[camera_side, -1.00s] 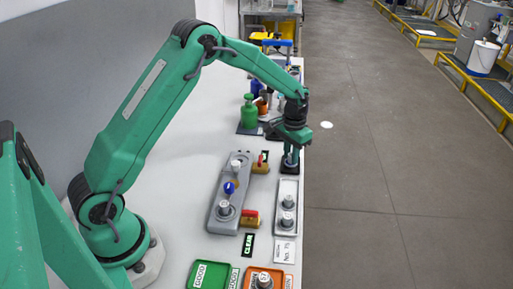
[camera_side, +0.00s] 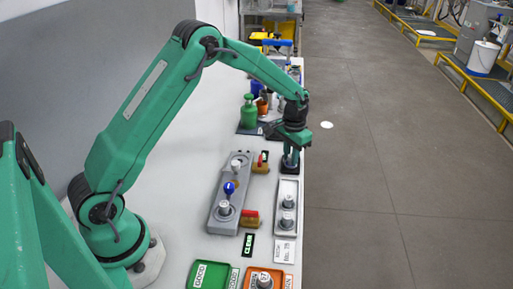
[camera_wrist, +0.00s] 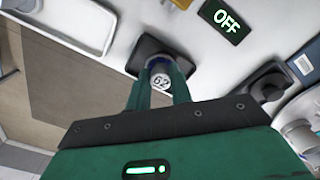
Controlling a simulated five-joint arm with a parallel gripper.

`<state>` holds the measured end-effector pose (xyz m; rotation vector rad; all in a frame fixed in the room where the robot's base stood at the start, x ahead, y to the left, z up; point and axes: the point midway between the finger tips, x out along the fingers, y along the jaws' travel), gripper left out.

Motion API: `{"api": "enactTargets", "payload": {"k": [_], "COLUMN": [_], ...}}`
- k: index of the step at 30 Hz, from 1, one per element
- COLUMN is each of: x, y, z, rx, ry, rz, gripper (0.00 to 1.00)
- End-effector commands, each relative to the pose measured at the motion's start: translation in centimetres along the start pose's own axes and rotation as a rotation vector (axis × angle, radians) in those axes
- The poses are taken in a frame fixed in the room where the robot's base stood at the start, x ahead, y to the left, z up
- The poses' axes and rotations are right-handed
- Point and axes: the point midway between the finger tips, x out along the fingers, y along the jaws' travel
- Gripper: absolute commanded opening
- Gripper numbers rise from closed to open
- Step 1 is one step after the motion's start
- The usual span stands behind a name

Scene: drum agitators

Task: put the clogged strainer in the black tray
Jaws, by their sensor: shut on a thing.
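My gripper (camera_side: 290,152) points down at the right edge of the bench, beyond the long grey tray. Its fingers, seen in the wrist view (camera_wrist: 160,88), are shut on a small grey strainer (camera_wrist: 161,80) with a dark number on its pale end. The strainer is over or in the small black tray (camera_wrist: 148,45), whose rim shows around the fingers. The black tray also shows in the side view (camera_side: 289,170), right under the fingertips. I cannot tell whether the strainer touches the tray floor. The side view mostly hides it behind the fingers.
A long grey tray (camera_side: 287,182) with two strainers is nearer the camera. A grey housing (camera_side: 221,190) with a blue handle and red-handled valves stands to its left. A green tray (camera_side: 212,270) and an orange tray (camera_side: 251,285) lie in front. Bottles crowd behind my gripper.

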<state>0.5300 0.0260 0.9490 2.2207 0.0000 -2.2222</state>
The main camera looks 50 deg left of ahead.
Motion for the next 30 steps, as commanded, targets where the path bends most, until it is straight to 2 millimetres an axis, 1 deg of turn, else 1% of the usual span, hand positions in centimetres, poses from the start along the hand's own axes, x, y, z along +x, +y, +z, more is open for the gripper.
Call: {"api": "enactTargets", "payload": {"k": [13,14,15,17,29,30], "x": [0.06,0.06,0.06,0.06,0.07,0.07], "y": [0.00,0.00,0.00,0.00,0.00,0.00], "z": [-0.01,-0.01,-0.01,-0.01,0.00,0.00], "rx": [0.000,0.000,0.000,0.000,0.000,0.000], "ry": [0.001,0.001,0.001,0.001,0.000,0.000], "rz": [0.000,0.000,0.000,0.000,0.000,0.000], "gripper": [0.00,0.27,0.35,0.47,0.47,0.53]}}
